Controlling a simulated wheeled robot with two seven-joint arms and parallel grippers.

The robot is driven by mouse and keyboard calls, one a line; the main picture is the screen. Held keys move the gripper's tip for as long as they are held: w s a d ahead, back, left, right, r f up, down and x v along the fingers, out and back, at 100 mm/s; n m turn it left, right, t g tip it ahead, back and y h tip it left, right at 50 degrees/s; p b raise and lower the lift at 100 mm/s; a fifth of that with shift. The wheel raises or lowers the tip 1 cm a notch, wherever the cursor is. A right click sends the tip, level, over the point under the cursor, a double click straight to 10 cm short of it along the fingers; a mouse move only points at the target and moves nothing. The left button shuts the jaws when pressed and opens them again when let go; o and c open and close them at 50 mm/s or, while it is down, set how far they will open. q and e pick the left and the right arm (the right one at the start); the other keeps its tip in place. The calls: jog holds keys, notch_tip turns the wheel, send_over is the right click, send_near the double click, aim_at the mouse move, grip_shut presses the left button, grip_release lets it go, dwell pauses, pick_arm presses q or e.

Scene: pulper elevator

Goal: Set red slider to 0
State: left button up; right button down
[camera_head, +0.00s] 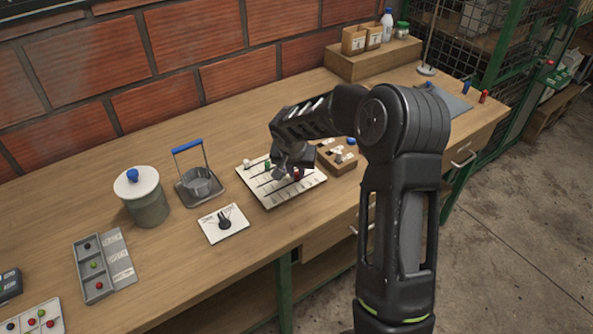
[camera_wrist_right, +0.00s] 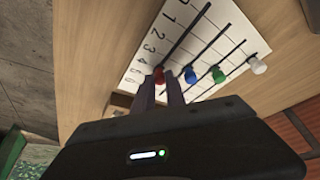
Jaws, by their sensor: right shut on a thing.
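The white slider board (camera_head: 263,195) lies on the workbench and also shows in the right wrist view (camera_wrist_right: 205,42). It has dark slots and printed numbers from 0 to 6 along one side. The red slider knob (camera_wrist_right: 158,75) is near the high-number end of its slot, around 5 or 6. My right gripper (camera_wrist_right: 159,84) is shut on this knob, one finger on each side. Blue (camera_wrist_right: 190,76), green (camera_wrist_right: 218,74) and white (camera_wrist_right: 258,66) knobs stand beside it, apart from the fingers. In the head view the right gripper (camera_head: 294,168) partly covers the board. My left gripper is not in view.
A wooden box with knobs (camera_head: 338,160) stands close right of the board. A dial plate (camera_head: 223,224) lies in front left, and a blue-handled metal basket (camera_head: 197,182) and lidded jar (camera_head: 146,200) stand left. The brick wall is behind.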

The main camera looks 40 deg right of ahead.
aim_at(270, 191)
dwell(0.5)
jog(key=shift+a+f+b, duration=0.15)
jog(key=shift+a+b, duration=0.15)
jog(key=shift+b, duration=0.05)
jog(key=a+b, duration=0.6)
jog(key=a, duration=0.2)
jog(key=shift+w+a, duration=0.15)
jog(key=shift+a, duration=0.55)
jog(key=c, duration=1.4)
grip_release()
jog(key=shift+o, duration=0.2)
jog(key=shift+r, duration=0.2)
